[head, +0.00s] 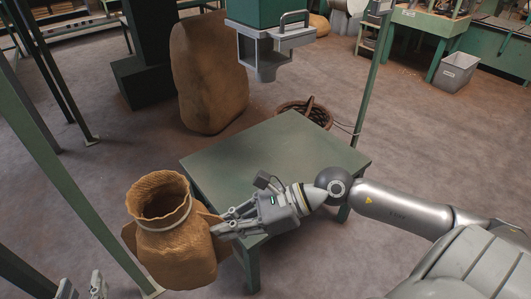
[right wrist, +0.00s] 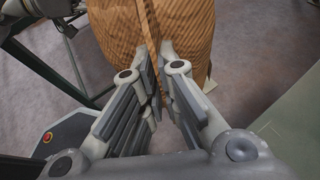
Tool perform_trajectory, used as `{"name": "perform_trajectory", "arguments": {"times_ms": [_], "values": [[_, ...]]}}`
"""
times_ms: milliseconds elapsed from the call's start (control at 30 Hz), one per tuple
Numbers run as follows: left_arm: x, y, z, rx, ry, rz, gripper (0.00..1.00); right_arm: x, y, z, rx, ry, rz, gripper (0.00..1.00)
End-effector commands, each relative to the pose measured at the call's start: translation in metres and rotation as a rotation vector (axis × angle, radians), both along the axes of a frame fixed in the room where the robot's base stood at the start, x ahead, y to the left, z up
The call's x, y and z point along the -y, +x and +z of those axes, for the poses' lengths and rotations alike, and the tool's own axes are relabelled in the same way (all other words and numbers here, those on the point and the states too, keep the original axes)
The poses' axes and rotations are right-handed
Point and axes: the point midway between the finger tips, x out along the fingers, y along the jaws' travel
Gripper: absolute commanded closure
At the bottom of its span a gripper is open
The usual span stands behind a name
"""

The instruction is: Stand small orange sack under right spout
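The small orange sack (head: 172,250) is brown-orange and woven, with an open round mouth and a pale band below its rim. It is upright, off the near-left side of the green table (head: 280,150). My right gripper (head: 222,226) is shut on a side flap of the sack; the right wrist view shows the flap of the sack (right wrist: 150,30) between the fingers (right wrist: 160,75). A grey spout (head: 265,62) under a green hopper hangs above the table's far part; I cannot tell if it is the right one. My left gripper (head: 82,287) is open and empty at the bottom left.
The table top looks bare apart from my right arm above it. A big full sack (head: 208,75) stands behind the table, with a wicker basket (head: 305,112) to its right. Green posts (head: 372,75) rise at left and right. A grey bin (head: 456,72) stands far right.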

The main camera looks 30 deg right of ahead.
Motion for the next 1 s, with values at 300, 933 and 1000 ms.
{"name": "perform_trajectory", "arguments": {"times_ms": [300,933,1000], "values": [[0.000,0.000,0.000,0.000,0.000,0.000,0.60,-0.006,-0.002,0.005,0.004,-0.005,0.009,1.00],[0.000,0.000,0.000,0.000,0.000,0.000,0.60,0.033,0.005,-0.033,-0.004,0.000,-0.145,1.00],[0.000,0.000,0.000,0.000,0.000,0.000,0.60,0.036,0.005,-0.035,-0.003,0.000,-0.152,1.00]]}}
